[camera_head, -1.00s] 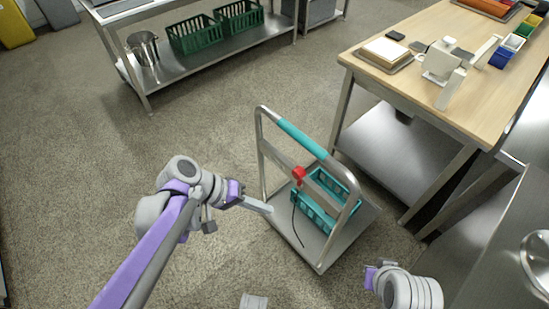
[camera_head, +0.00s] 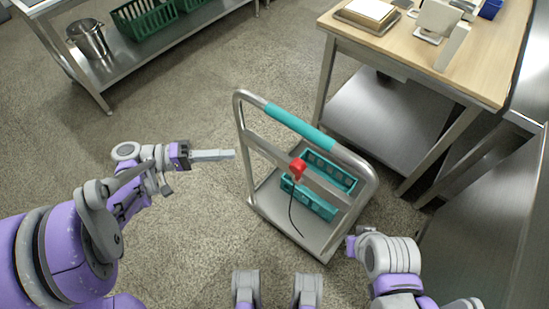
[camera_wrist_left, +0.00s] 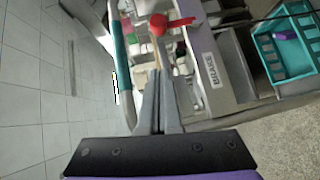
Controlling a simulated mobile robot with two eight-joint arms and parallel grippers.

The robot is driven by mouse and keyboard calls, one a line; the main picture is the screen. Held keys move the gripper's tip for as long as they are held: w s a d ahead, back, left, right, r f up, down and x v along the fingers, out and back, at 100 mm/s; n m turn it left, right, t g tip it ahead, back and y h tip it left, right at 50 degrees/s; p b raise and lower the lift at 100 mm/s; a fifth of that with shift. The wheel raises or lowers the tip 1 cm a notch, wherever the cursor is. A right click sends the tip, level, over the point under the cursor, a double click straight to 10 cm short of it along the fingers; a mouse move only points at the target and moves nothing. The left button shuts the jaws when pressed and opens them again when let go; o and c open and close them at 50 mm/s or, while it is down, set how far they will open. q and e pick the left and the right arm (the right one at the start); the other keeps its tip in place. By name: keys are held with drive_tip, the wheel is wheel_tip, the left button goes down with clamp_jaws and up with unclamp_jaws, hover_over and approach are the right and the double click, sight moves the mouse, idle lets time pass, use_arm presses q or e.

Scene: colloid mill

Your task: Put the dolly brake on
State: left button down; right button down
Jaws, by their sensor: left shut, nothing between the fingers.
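The dolly (camera_head: 318,245) is a grey platform trolley with a tubular push handle and a teal grip (camera_head: 298,128). A red brake lever (camera_head: 298,169) sits on its crossbar, with a thin dark cable hanging below. In the left wrist view the red lever (camera_wrist_left: 158,24) shows just beyond my fingertips, beside a plate with dark lettering (camera_wrist_left: 212,70). My left gripper (camera_head: 233,154) is shut and empty, just left of the handle's left upright in the head view. My right gripper (camera_head: 352,244) is near the dolly's right corner; its fingers are not clear.
A teal crate (camera_head: 312,202) rests on the dolly platform. A wood-topped workbench (camera_head: 480,75) stands behind it to the right, and a steel counter (camera_head: 480,210) at the right. A steel shelf (camera_head: 100,75) with a pot (camera_head: 88,38) is at upper left. Floor is clear left of the dolly.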

sight(297, 173)
use_arm(q)
drive_tip(key=shift+d, duration=0.1)
drive_tip(key=s+b+x, duration=0.2)
drive_tip(key=x, duration=1)
drive_tip(key=shift+s+d+f, duration=0.2)
drive_tip(key=shift+s+d, duration=0.1)
drive_tip(key=shift+d, duration=0.25)
